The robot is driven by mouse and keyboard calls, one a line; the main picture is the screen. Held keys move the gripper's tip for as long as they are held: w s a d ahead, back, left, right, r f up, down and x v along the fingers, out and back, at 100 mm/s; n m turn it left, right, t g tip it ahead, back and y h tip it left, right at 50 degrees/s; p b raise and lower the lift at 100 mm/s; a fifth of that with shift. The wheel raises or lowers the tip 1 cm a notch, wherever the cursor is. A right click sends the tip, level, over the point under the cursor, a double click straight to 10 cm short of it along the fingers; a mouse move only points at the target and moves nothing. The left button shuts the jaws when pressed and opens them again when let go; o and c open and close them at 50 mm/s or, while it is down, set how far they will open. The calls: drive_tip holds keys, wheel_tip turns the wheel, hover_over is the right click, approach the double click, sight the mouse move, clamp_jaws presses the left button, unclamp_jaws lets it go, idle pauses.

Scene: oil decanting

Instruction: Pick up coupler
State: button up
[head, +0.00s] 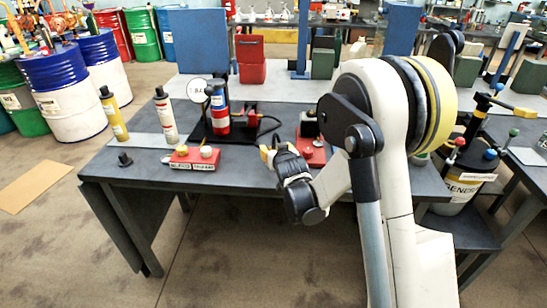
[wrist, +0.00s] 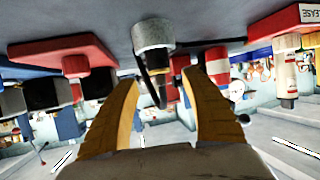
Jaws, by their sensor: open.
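A grey cylindrical fitting with a black lower part, which looks like the coupler (wrist: 153,36), stands on the dark table top in the wrist view, where the table shows at the top. It lies ahead of my gripper (wrist: 161,86), about midway between the two yellow fingers. The fingers are apart with nothing held between them. In the head view my gripper (head: 268,153) is low over the front of the table, between two red units. I cannot make out the coupler there; my gripper seems to hide it.
A red control box (head: 195,157) is left of my gripper, and a red-based unit (head: 312,150) is right.

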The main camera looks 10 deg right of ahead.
sight(274, 147)
drive_tip(key=x, duration=0.3)
drive_tip(key=shift+f+b, duration=0.2)
drive_tip(key=shift+b, duration=0.2)
drive_tip(key=shift+r, duration=0.1)
drive_tip(key=shift+c, duration=0.5)
clamp_jaws()
